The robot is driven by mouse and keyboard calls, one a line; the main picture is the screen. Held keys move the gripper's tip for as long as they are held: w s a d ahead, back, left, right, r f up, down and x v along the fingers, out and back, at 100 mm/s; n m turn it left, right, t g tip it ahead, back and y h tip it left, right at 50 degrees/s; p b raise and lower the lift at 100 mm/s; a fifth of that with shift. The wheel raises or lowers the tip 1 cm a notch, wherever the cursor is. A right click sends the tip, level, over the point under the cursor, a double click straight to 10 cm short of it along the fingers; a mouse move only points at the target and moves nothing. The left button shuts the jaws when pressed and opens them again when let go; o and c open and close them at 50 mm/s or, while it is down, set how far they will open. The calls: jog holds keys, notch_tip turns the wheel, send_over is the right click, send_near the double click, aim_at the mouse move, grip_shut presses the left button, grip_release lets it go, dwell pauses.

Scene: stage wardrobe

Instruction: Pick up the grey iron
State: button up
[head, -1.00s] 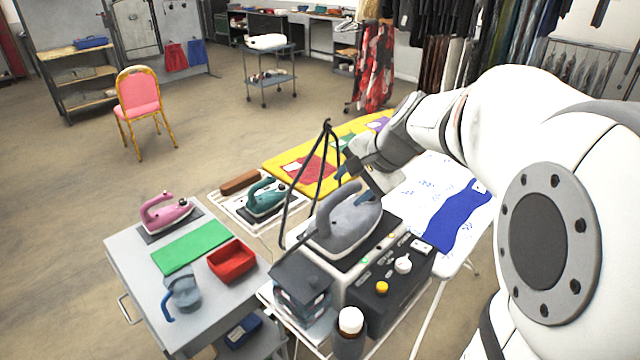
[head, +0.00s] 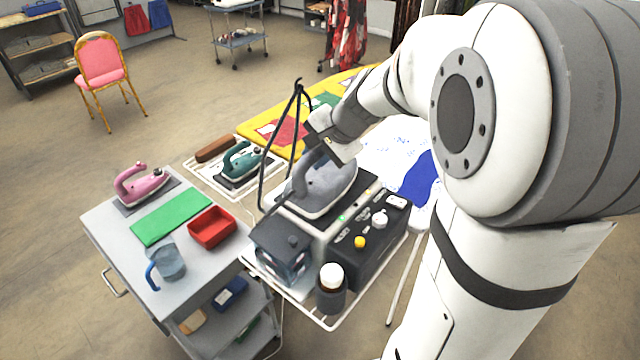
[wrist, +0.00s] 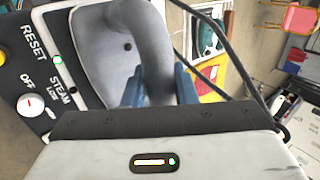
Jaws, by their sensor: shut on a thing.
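The grey iron (head: 324,188) sits on top of the dark steam station (head: 368,238) on the ironing board's rack end. In the wrist view the iron (wrist: 104,62) fills the upper middle, its handle running down between the blue fingertips. My gripper (head: 318,158) is above the iron and shut on its handle; the fingertips (wrist: 160,88) lie on either side of the handle in the wrist view. The iron's sole looks level and at the station's top; I cannot tell whether it touches. The gripper body hides the near end of the handle.
A black cord stand (head: 297,90) rises close to the iron's left. A teal iron (head: 240,160) and a pink iron (head: 142,185) stand further left.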

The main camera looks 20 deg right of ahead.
jog(key=c, duration=0.3)
jog(key=shift+w+r, duration=0.1)
jog(key=shift+w, duration=0.05)
grip_shut()
notch_tip(320, 180, up, 10)
jog(key=shift+f+b, duration=0.1)
jog(key=shift+b, duration=0.25)
